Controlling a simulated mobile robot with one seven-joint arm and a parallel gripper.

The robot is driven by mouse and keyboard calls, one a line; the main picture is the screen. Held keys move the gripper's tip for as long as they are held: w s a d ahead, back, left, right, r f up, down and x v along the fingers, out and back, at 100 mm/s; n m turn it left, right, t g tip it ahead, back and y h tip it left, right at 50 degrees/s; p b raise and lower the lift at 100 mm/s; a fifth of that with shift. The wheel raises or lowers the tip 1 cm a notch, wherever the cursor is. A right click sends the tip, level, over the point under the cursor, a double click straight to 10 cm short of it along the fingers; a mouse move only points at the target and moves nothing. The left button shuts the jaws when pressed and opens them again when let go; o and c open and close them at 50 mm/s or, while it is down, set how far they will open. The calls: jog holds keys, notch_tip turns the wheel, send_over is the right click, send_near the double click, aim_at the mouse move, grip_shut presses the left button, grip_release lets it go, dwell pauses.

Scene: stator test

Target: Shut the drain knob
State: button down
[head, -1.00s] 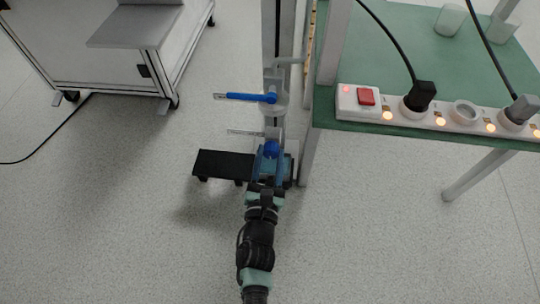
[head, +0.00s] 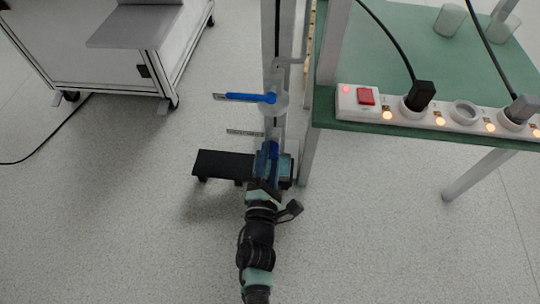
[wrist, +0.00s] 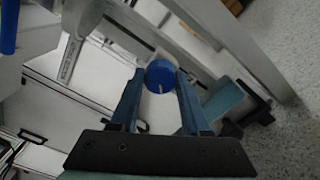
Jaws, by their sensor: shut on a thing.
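A blue round drain knob (wrist: 160,77) shows in the wrist view between the tips of my gripper's two blue fingers (wrist: 159,84). My gripper is shut on it. In the head view my gripper (head: 267,160) is at the lower part of the upright grey pipe (head: 277,60). There the fingers largely hide the knob, and I cannot tell the knob's exact turn. A blue lever handle (head: 250,97) sticks out to the left from the pipe, above my gripper.
A green-topped table (head: 390,60) with a white power strip (head: 440,112) stands to the right. A low black platform (head: 222,164) lies just left of my gripper. A white cabinet (head: 90,60) stands at the upper left.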

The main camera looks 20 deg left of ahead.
jog(key=m, duration=0.4)
jog(key=shift+f+m, duration=0.1)
jog(key=shift+m, duration=2)
jog(key=shift+c, duration=1.9)
grip_release()
jog(key=shift+s, duration=0.1)
